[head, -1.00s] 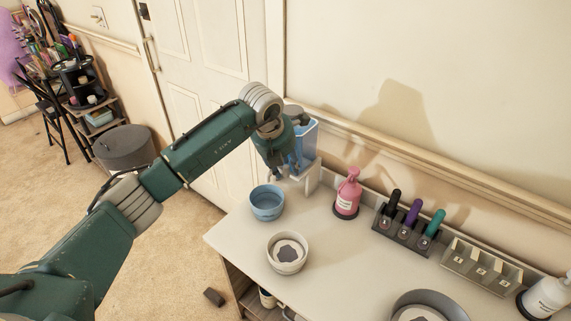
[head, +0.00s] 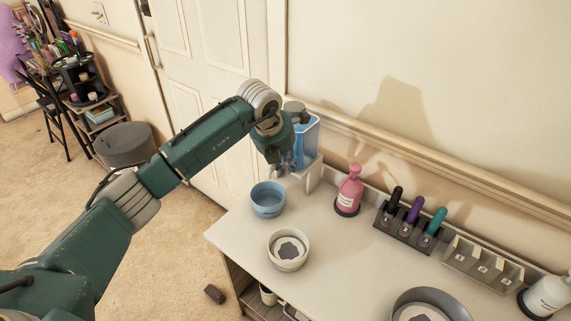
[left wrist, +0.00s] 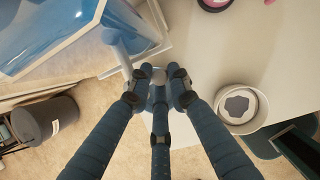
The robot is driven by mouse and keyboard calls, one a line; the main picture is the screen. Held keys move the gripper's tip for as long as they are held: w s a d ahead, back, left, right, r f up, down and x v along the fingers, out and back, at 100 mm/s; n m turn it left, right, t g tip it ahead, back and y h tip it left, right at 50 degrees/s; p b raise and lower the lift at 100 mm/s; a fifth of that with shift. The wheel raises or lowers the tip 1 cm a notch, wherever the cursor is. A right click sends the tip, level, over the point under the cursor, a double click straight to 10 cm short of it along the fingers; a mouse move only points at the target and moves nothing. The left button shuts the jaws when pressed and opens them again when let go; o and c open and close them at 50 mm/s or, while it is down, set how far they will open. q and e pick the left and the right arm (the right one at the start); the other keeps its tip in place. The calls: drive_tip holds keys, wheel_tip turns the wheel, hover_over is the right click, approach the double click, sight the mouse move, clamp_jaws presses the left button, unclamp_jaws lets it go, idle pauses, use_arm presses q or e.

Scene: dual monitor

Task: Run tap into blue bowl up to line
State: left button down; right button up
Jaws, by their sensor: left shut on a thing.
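The blue bowl (head: 267,203) stands upright on the counter, in front of the water dispenser, and looks empty. The dispenser (head: 308,135) is a clear blue tank on a white stand at the counter's far left corner; its tank also fills the upper left of the left wrist view (left wrist: 50,38). My left gripper (head: 287,168) is at the dispenser's front, above and behind the bowl. In the left wrist view its fingers (left wrist: 157,82) are closed on the small grey tap, which they mostly cover. No water stream and no fill line can be made out. My right gripper is out of view.
A white bowl with a dark patch (head: 288,264) stands in front of the blue bowl. A pink bottle (head: 349,188), a rack of coloured pens (head: 407,232), a grey slotted holder (head: 481,267) and a white bottle (head: 547,296) line the wall. The counter between them is clear.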

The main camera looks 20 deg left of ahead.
use_arm(q)
drive_tip(key=shift+d+r, duration=0.1)
drive_tip(key=shift+r, duration=0.05)
drive_tip(key=shift+s+a+m+h+b, duration=0.15)
drive_tip(key=shift+m+h+b, duration=0.1)
drive_tip(key=shift+m+b, duration=0.35)
drive_tip(key=shift+s+a+m+h+b, duration=0.15)
drive_tip(key=shift+m+h+b, duration=0.2)
drive_tip(key=shift+m, duration=0.35)
drive_tip(key=shift+s+a+m+g+h+b, duration=0.15)
drive_tip(key=shift+s+a+m+h+b, duration=0.15)
drive_tip(key=shift+m, duration=0.35)
drive_tip(key=shift+s+a+m+g+h+b, duration=0.15)
drive_tip(key=shift+m+b, duration=0.25)
drive_tip(key=shift+m, duration=0.25)
drive_tip(key=c, duration=1.7)
unclamp_jaws()
drive_tip(key=shift+s, duration=0.15)
drive_tip(key=shift+r, duration=0.1)
